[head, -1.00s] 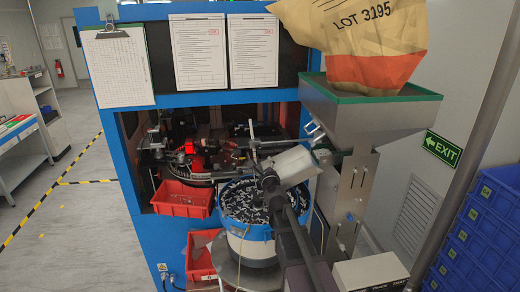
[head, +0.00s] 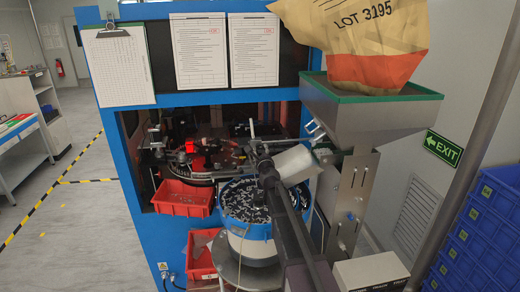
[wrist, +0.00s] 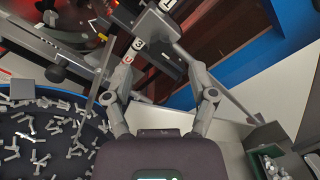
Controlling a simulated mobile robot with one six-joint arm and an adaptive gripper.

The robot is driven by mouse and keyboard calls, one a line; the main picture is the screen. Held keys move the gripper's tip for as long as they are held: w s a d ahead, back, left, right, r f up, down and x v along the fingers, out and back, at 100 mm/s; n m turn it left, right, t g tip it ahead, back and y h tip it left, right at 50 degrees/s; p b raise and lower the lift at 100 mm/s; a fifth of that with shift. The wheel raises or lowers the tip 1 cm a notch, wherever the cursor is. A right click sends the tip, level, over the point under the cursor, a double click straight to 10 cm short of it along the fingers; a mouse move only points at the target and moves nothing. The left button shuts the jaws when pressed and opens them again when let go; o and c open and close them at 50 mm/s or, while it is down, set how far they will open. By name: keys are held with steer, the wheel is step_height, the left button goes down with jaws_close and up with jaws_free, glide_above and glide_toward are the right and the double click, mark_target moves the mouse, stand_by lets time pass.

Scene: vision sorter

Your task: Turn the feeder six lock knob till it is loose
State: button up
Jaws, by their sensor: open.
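My gripper (wrist: 156,66) is open in the wrist view. Its two grey fingers reach up from the dark wrist body, with a visible gap between them. In the head view my gripper (head: 254,137) is small, at the end of my dark arm, above the far side of a bowl feeder (head: 273,232). I cannot make out the lock knob for certain in either view, nor a label reading six.
A steel hopper (head: 375,122) holding a paper sack (head: 370,35) stands right of my arm. Red bins (head: 182,198) sit at the left. The blue-framed machine (head: 138,215) surrounds a dark opening. Blue crates (head: 485,225) stand at the far right. Floor at the left is clear.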

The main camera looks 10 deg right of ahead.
mark_target(259, 147)
steer(key=shift+w, duration=1.95)
steer(key=shift+c, duration=0.2)
jaws_close()
